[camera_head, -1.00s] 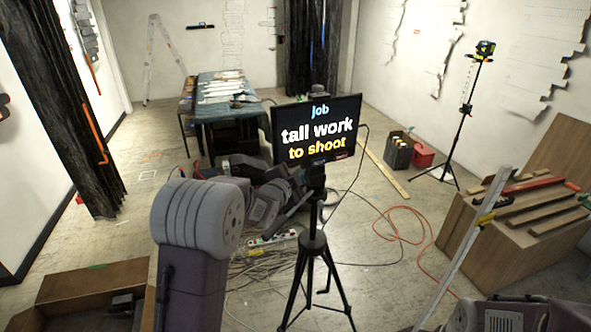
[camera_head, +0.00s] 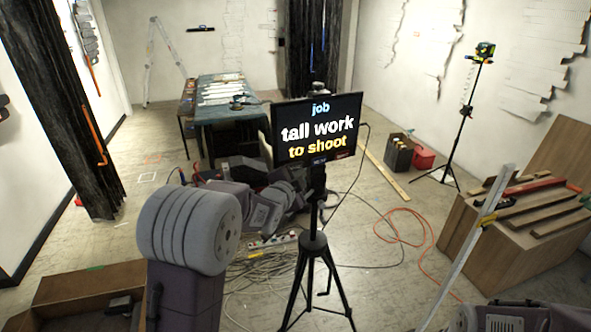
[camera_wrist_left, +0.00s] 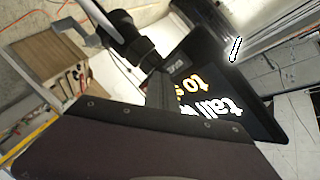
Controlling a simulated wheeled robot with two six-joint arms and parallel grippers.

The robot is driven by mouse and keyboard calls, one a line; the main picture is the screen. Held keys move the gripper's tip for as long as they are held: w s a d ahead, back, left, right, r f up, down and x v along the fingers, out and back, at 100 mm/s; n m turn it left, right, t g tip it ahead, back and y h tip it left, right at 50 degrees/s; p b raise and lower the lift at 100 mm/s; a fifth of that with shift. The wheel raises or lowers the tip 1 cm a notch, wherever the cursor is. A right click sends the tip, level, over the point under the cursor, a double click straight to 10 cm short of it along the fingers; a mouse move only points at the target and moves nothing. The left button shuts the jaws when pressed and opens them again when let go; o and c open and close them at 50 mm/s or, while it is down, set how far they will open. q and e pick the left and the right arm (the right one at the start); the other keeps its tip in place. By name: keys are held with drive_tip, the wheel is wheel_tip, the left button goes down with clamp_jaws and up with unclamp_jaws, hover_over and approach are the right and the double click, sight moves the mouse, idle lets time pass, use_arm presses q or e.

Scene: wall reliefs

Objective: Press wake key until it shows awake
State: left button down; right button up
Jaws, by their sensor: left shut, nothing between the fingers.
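A black screen (camera_head: 316,132) on a tripod reads "job / tall work / to shoot" in blue, white and yellow. Its lower edge carries small marks, one bluish (camera_head: 319,160) and one reddish (camera_head: 343,155). They are too small to read, so I cannot tell which is the wake key. In the left wrist view the screen (camera_wrist_left: 222,95) appears turned over, with a small pale label (camera_wrist_left: 176,65) on its edge. My left gripper (camera_wrist_left: 158,88) is shut and empty, close to that lower edge. I cannot tell whether it touches. My right gripper is out of view.
The tripod (camera_head: 314,245) stands on the floor amid cables (camera_head: 265,265). A wooden box with boards (camera_head: 520,235) is at right, a laser tripod (camera_head: 462,125) behind it. A covered table (camera_head: 220,112) is at the back. An open brown box (camera_head: 70,290) is at lower left.

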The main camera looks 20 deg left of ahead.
use_arm(q)
drive_tip(key=s+d+b, duration=0.2)
drive_tip(key=s+d, duration=0.1)
drive_tip(key=shift+s, duration=0.2)
idle(0.3)
idle(0.4)
